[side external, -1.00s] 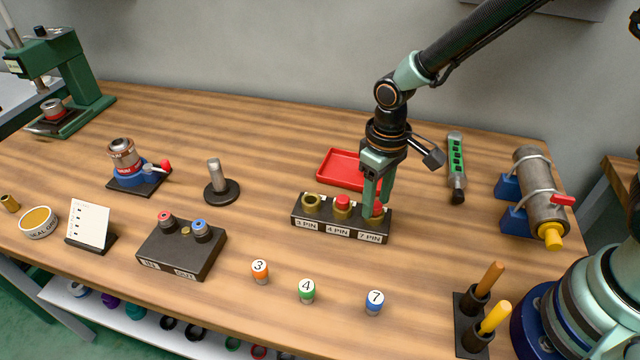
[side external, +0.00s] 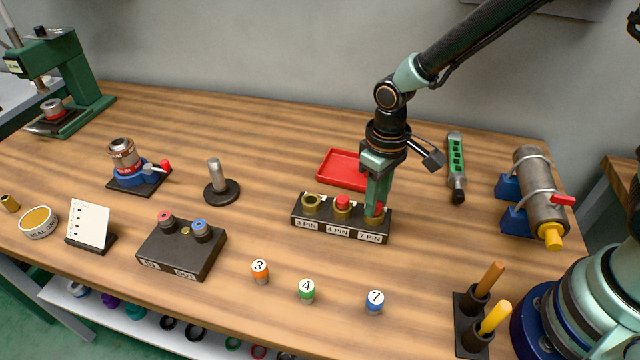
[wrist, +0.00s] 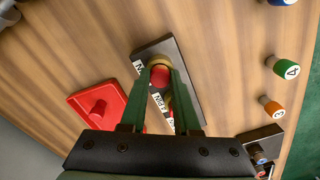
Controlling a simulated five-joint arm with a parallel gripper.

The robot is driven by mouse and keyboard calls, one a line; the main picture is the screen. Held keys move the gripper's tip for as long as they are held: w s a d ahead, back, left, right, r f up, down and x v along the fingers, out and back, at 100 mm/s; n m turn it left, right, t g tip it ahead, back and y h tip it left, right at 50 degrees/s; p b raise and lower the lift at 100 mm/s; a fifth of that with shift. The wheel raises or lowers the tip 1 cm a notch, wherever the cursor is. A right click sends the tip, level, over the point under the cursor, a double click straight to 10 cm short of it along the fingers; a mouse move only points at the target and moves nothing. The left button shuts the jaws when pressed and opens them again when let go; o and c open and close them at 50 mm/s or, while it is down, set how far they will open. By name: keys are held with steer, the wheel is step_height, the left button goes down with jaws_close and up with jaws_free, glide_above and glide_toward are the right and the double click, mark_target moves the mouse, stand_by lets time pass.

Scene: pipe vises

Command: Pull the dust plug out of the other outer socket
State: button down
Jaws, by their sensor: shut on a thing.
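The black socket block (side external: 311,229) has three brass sockets labelled 3 PIN, 4 PIN and 7 PIN. The outer 3 PIN socket (side external: 311,202) is open, with no plug in it. A red dust plug (side external: 343,201) sits in the middle 4 PIN socket. Another red dust plug (wrist: 160,75) sits in the outer 7 PIN socket at the right end. My gripper (side external: 376,208) points down over that socket and is shut on this plug. The fingers partly hide the plug in the side view.
A red tray (side external: 337,165) lies behind the block; a red plug (wrist: 98,107) in it shows in the wrist view. Connectors numbered 3 (side external: 260,271), 4 (side external: 306,291) and 7 (side external: 374,301) stand in front on clear bench. A pipe vise (side external: 541,195) stands at the right.

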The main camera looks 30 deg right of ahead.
steer(key=shift+r, duration=0.65)
steer(key=shift+r, duration=1.8)
steer(key=shift+w, duration=0.1)
